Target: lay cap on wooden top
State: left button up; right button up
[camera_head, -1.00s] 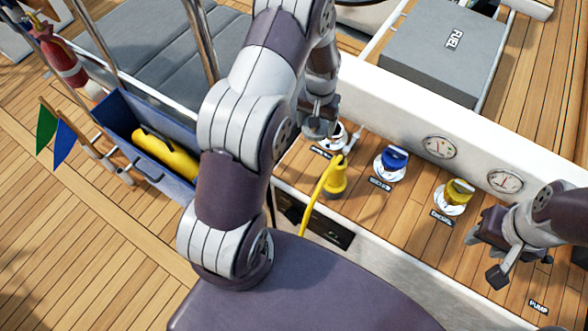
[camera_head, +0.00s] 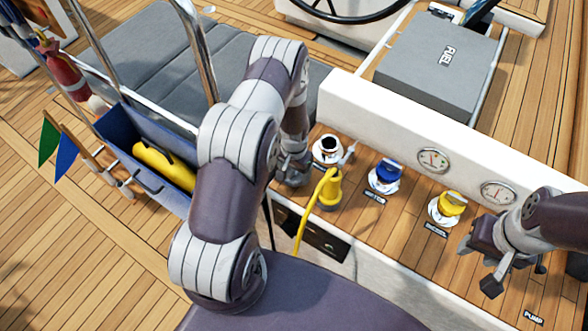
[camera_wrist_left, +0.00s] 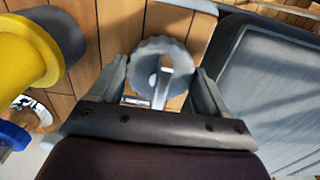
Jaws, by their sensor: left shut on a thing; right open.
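The cap (camera_wrist_left: 160,68) is a grey round piece with a scalloped rim and a raised grip bar. In the left wrist view it sits between the fingers of my left gripper (camera_wrist_left: 162,85), which is shut on it. In the head view my left gripper (camera_head: 290,178) is low over the wooden top (camera_head: 408,205), left of the white filler (camera_head: 327,150); the arm hides the cap there. The filler shows a dark open mouth. I cannot tell whether the cap touches the wood. My right gripper (camera_head: 512,274) is open at the right, above the wood.
A yellow nozzle with a hose (camera_head: 328,190) stands just right of my left gripper. A blue cap (camera_head: 386,173) and a yellow cap (camera_head: 451,204) sit on fillers farther right. A white gauge wall (camera_head: 395,125) runs behind. A blue bin (camera_head: 125,120) is left.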

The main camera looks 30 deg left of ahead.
pick_arm(q)
jog(key=o, duration=0.7)
jog(key=shift+f, duration=0.15)
jog(key=o, duration=0.4)
jog(key=shift+r, duration=0.25)
notch_tip(320, 180, up, 11)
jog(key=shift+r+b, duration=0.15)
jog(key=shift+b, duration=0.7)
notch_tip(320, 180, up, 6)
send_over(299, 185)
jog(key=s+d+r+t, duration=0.1)
jog(key=s+d+r, duration=0.4)
jog(key=s+r, duration=0.3)
jog(key=s, duration=0.3)
jog(key=shift+s+d+r+n, duration=0.2)
jog(key=shift+s+r+n, duration=0.1)
jog(key=shift+s+n, duration=0.1)
